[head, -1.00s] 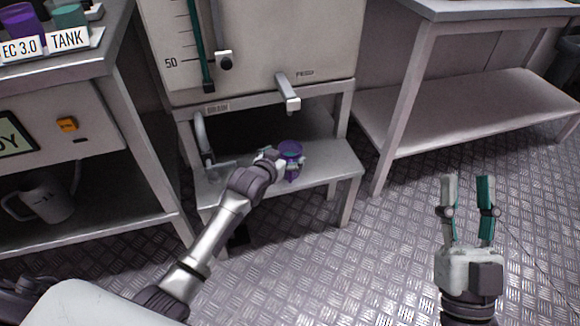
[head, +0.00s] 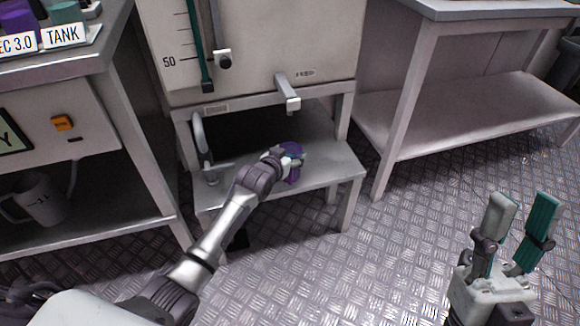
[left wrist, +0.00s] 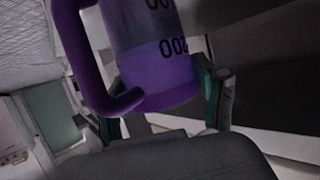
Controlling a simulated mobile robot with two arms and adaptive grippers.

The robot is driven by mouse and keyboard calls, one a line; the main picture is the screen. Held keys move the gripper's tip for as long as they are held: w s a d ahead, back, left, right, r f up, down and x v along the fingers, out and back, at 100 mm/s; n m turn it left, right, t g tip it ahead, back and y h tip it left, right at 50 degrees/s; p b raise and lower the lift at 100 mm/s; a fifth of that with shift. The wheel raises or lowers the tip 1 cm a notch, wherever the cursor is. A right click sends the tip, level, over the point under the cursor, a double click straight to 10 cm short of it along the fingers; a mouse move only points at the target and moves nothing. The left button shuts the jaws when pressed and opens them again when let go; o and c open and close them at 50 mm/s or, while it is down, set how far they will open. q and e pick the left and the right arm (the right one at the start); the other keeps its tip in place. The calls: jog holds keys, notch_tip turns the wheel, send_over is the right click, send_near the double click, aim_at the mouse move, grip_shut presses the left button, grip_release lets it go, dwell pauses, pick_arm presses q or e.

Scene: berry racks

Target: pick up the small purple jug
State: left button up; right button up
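The small purple jug (head: 293,175) is at the low metal shelf under the tank, partly hidden behind my left gripper (head: 288,158) in the head view. In the left wrist view the jug (left wrist: 150,60) fills the upper middle, with its purple handle on the left and dark markings on its side. The left gripper's teal fingers (left wrist: 165,95) lie on both sides of the jug, shut on it. I cannot tell whether the jug touches the shelf. My right gripper (head: 527,220) is open and empty over the floor at the right.
The low shelf (head: 325,180) stands under the tank, whose spout (head: 288,92) juts out above the jug. A pipe (head: 203,140) stands to the left. A bench (head: 480,110) is at the right. A white jug (head: 42,200) sits on the left lower shelf.

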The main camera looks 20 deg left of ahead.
pick_arm(q)
jog(key=c, duration=0.9)
jog(key=shift+r, duration=0.1)
